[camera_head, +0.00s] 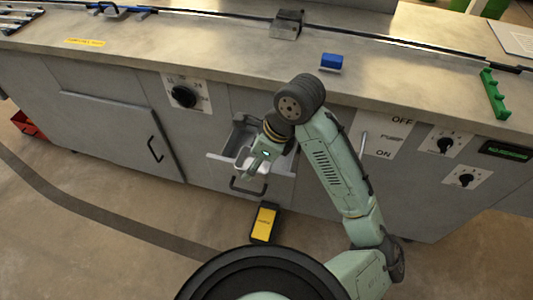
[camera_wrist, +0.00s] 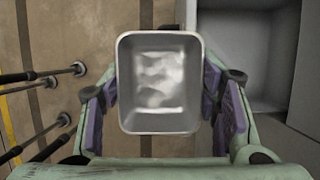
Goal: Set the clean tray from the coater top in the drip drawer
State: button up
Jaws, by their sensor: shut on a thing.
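A grey metal tray (camera_wrist: 160,123) is held upright between the purple finger pads of my gripper (camera_wrist: 160,88), which press on its two sides. Its inside looks empty, with a bright reflection on the bottom. In the head view, my gripper (camera_head: 256,168) points down at the open drip drawer (camera_head: 222,157), and the tray (camera_head: 247,158) is partly hidden by it. In the wrist view, the drawer (camera_wrist: 266,106) lies to the right of the tray, with a hollow compartment in view. The tray appears above the floor beside that compartment; its height over the drawer is unclear.
The coater top (camera_head: 220,65) holds a blue block (camera_head: 331,62), a metal bracket (camera_head: 286,24) and a green rack (camera_head: 494,94). The drawer has a black handle (camera_head: 247,187). A yellow-and-black object (camera_head: 264,222) stands on the floor before it. A red bin (camera_head: 27,124) is at left.

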jog(key=w+d+p, duration=0.1)
jog(key=w+d, duration=0.3)
jog(key=w, duration=1)
jog(key=f, duration=0.4)
jog(key=f+b, duration=0.1)
jog(key=f, duration=0.4)
jog(key=f+b, duration=0.1)
jog(key=f, duration=0.3)
jog(key=shift+s+f, duration=0.3)
jog(key=shift+s, duration=0.1)
jog(key=shift+d+f, duration=0.1)
jog(key=shift+f, duration=2.1)
jog(key=shift+f, duration=0.15)
jog(key=o, duration=0.9)
